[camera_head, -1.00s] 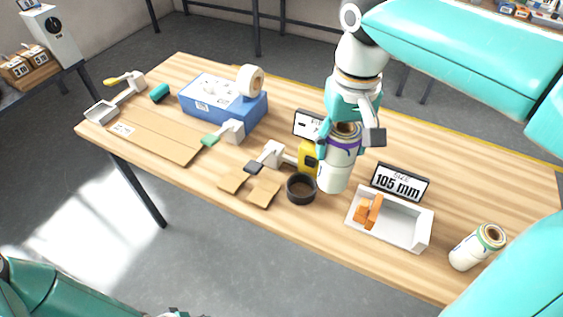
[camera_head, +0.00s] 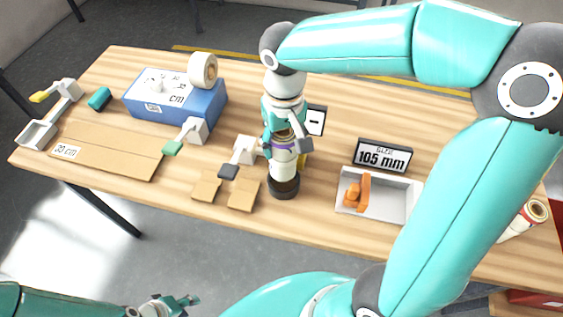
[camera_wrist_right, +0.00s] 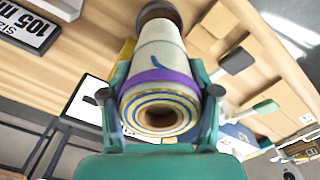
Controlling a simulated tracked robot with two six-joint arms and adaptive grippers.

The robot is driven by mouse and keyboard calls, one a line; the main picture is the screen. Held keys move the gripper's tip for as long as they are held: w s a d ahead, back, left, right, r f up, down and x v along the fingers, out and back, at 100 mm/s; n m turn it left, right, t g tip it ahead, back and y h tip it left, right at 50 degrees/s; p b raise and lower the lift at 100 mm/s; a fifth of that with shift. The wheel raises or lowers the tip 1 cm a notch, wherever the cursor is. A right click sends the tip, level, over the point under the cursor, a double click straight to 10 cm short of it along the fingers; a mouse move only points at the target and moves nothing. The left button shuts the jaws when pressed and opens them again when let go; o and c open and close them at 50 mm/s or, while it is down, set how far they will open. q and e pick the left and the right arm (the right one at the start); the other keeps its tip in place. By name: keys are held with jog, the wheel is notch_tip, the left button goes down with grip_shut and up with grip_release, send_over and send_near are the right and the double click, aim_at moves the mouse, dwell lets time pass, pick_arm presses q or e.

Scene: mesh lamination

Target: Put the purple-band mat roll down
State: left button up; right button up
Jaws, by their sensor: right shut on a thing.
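The purple-band mat roll (camera_head: 284,163) is a cream roll with a purple band near its top, held upright. My right gripper (camera_head: 288,143) is shut around its upper part. The roll and its spiral end also show in the right wrist view (camera_wrist_right: 160,62), between the fingers of my right gripper (camera_wrist_right: 162,105). A dark round ring holder (camera_head: 285,188) stands on the table right under the roll. The roll's lower end meets the ring; how deep it sits in it I cannot tell. My left gripper (camera_head: 178,304) is at the bottom edge, away from the table; its jaws are unclear.
A white tray (camera_head: 347,208) with orange pieces and a "105 mm" sign (camera_head: 382,156) stand to the right. Another roll (camera_head: 522,219) lies partly behind my arm. Cardboard pieces (camera_head: 243,194), a clamp (camera_head: 243,151) and a blue box (camera_head: 178,107) are to the left.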

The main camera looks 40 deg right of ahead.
aim_at(284, 163)
jog(key=shift+s+f, duration=0.1)
jog(key=shift+f, duration=3.55)
jog(key=shift+f+b, duration=0.2)
jog(key=shift+b, duration=0.1)
jog(key=o, duration=1.3)
jog(key=shift+r, duration=0.1)
jog(key=shift+o, duration=0.2)
notch_tip(284, 163, up, 12)
jog(key=shift+r+p, duration=0.15)
jog(key=shift+p, duration=0.25)
